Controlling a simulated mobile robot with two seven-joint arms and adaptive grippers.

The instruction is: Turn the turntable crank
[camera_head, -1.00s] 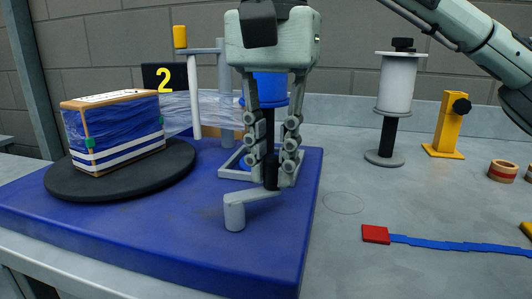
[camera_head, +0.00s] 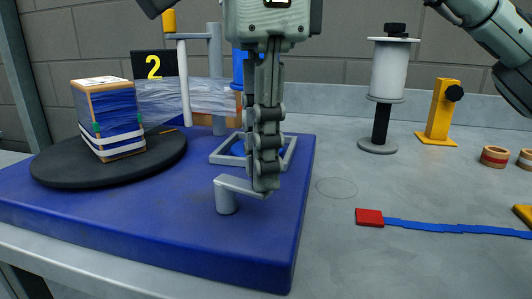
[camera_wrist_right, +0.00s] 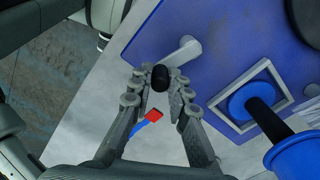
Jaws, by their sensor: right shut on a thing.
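The turntable crank (camera_head: 242,186) is a grey arm on a short grey cylinder at the front of the blue base (camera_head: 150,225). My right gripper (camera_head: 265,180) is shut on the crank's black handle, pointing down at the arm's right end. The handle is hidden behind the fingers in the head view. The wrist view shows the black handle (camera_wrist_right: 160,77) between the fingertips. The black round turntable (camera_head: 60,172) carries an upright box (camera_head: 112,118) partly wrapped in blue film with white bands. My left gripper is not in view.
Clear film (camera_head: 185,95) stretches from the box to a blue roll (camera_head: 238,70) behind my gripper. A grey post (camera_head: 184,85) stands nearby. A white spool (camera_head: 388,70), yellow stand (camera_head: 438,110), tape rolls (camera_head: 494,157) and red-ended blue strap (camera_head: 369,217) are to the right.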

